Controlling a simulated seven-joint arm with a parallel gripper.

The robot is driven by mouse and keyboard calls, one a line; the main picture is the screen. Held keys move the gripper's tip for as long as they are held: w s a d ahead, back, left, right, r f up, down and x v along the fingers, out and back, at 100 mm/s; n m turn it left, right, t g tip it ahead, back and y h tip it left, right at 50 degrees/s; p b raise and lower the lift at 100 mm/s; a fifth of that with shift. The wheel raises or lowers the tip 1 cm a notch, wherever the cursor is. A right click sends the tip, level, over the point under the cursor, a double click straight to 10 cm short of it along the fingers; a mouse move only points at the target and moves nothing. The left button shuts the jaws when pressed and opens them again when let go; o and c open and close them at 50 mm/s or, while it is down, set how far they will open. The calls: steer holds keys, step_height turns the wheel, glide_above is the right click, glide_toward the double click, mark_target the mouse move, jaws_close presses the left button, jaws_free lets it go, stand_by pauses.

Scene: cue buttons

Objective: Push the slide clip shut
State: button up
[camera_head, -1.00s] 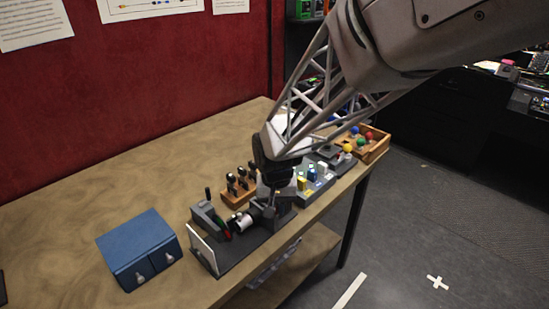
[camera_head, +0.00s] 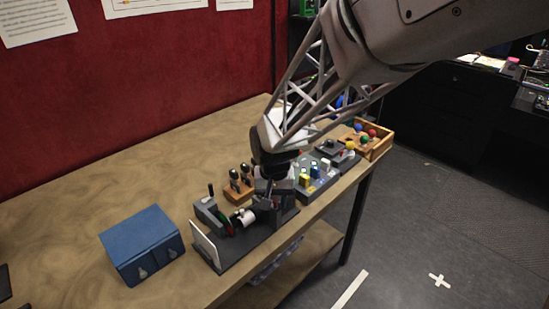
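The likely slide clip is a dark fixture (camera_head: 240,250) near the table's front edge. It has a white upright plate (camera_head: 205,246) at its left end, a grey block with an upright lever (camera_head: 211,196), a red and green part (camera_head: 228,226) and a white cylinder (camera_head: 246,216) lying along it. Which part slides is too small to tell. My gripper (camera_head: 268,196) points down at the right end of this fixture, just right of the white cylinder. Its dark fingers blend with the dark parts there, so I cannot tell their opening or whether they touch.
A blue box (camera_head: 142,245) with two knobs stands left of the fixture. A wooden block with black-topped pegs (camera_head: 240,184) stands behind it. To the right are a grey button box (camera_head: 318,182) and a wooden tray (camera_head: 379,148) with coloured balls. The table's back left is clear.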

steer(key=shift+r, duration=3.9)
steer(key=shift+s+d+r, duration=0.25)
steer(key=shift+d, duration=0.15)
steer(key=s+d+r+t, duration=0.1)
steer(key=s+d+r, duration=0.2)
steer(key=s+d, duration=0.6)
steer(key=s+d+r+t, duration=0.1)
steer(key=s+d+r, duration=0.2)
steer(key=s+d, duration=0.5)
steer(key=s, duration=0.4)
steer(key=shift+s+d+t, duration=0.15)
steer(key=shift+d+t, duration=0.15)
steer(key=shift+d, duration=0.1)
